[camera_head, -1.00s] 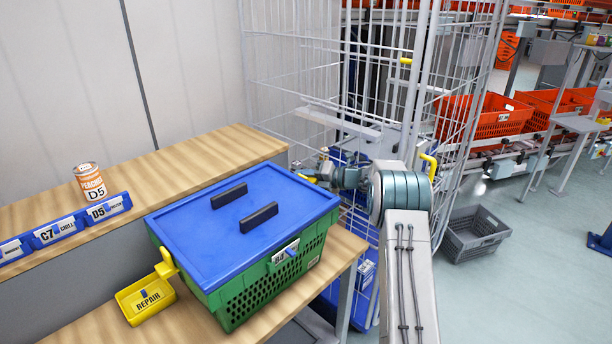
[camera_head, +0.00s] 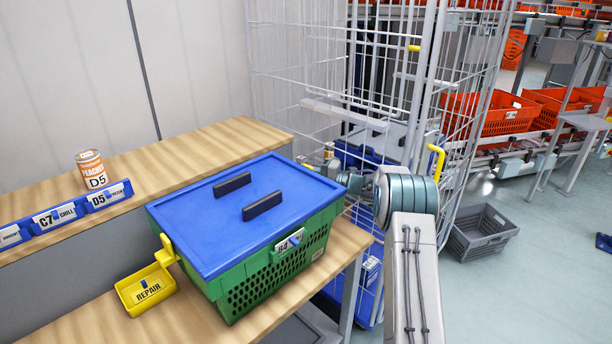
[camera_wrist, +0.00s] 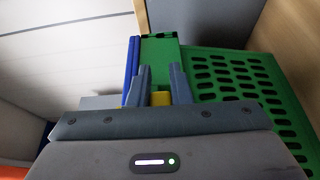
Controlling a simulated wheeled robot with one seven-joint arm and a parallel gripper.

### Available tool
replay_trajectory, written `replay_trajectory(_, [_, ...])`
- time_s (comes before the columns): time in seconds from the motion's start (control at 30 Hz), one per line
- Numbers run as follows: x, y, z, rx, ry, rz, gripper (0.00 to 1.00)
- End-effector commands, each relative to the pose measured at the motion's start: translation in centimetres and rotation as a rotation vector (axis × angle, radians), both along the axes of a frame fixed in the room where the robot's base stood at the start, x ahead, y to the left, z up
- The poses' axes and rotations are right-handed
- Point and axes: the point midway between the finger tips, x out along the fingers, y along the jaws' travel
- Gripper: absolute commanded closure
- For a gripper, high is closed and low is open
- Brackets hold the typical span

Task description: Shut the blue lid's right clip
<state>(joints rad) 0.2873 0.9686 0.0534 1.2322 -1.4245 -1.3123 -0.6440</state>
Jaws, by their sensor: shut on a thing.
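The blue lid (camera_head: 300,190) with two dark handles lies on the green tote (camera_head: 213,283) on the wooden bench. A yellow clip (camera_head: 167,250) sticks out at the lid's left end. In the wrist view, my gripper (camera_wrist: 160,78) is at the tote's right end, its fingers closed around a yellow clip (camera_wrist: 159,98), mostly hidden by the fingers and gripper body. The lid shows there as a blue edge (camera_wrist: 131,70) beside the green tote wall (camera_wrist: 220,75). In the head view, my gripper is at the lid's far right corner; the right clip is mostly hidden there.
A yellow REPAIR bin (camera_head: 146,290) stands left of the tote. A peaches can (camera_head: 91,170) stands on the raised shelf behind blue label holders (camera_head: 60,215). A wire cage (camera_head: 300,60) stands close behind my arm. A grey crate (camera_head: 480,235) sits on the floor at right.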

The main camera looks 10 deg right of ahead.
Motion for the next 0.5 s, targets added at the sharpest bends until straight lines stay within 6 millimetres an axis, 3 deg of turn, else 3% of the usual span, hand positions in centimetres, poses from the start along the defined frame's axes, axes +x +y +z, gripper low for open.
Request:
replay_trajectory(0.33, [-0.05, 0.07, -0.12, 0.002, 0.003, 0.002, 1.00])
replay_trajectory(0.37, [-0.05, 0.07, -0.12, 0.002, 0.003, 0.002, 0.74])
replay_trajectory(0.4, [-0.05, 0.07, -0.12, 0.002, 0.003, 0.002, 0.63])
replay_trajectory(0.5, [-0.04, 0.06, -0.10, 0.002, 0.003, 0.002, 0.60])
